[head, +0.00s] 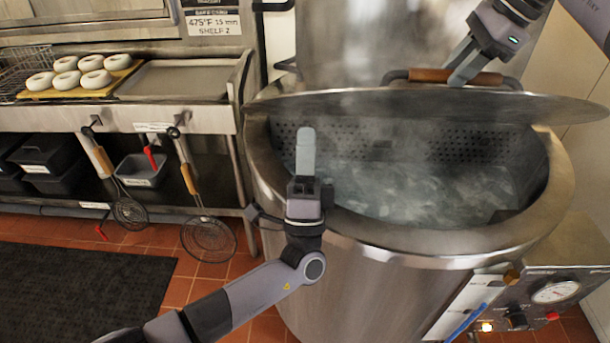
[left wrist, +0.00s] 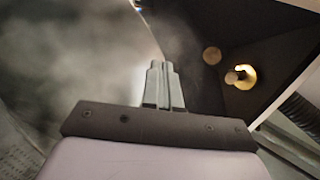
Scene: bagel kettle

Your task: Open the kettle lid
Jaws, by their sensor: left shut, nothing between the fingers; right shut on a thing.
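The large steel kettle (head: 350,270) stands at centre right, with steaming water (head: 410,190) inside. Its lid (head: 420,103) is raised and tilted up towards the back, leaving the front of the kettle uncovered. My right gripper (head: 462,78) is shut on the wooden lid handle (head: 428,75) at the lid's upper side. My left gripper (head: 305,150) is shut and empty, pointing up in front of the kettle's left rim. In the left wrist view its closed fingers (left wrist: 163,85) show against steam, with nothing between them.
A steel counter (head: 150,118) at left holds a board of bagels (head: 82,70) and a wire basket (head: 25,70). Two skimmers (head: 205,235) hang below it. A control panel with a gauge (head: 555,292) is at lower right. A dark mat (head: 80,285) lies on the floor.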

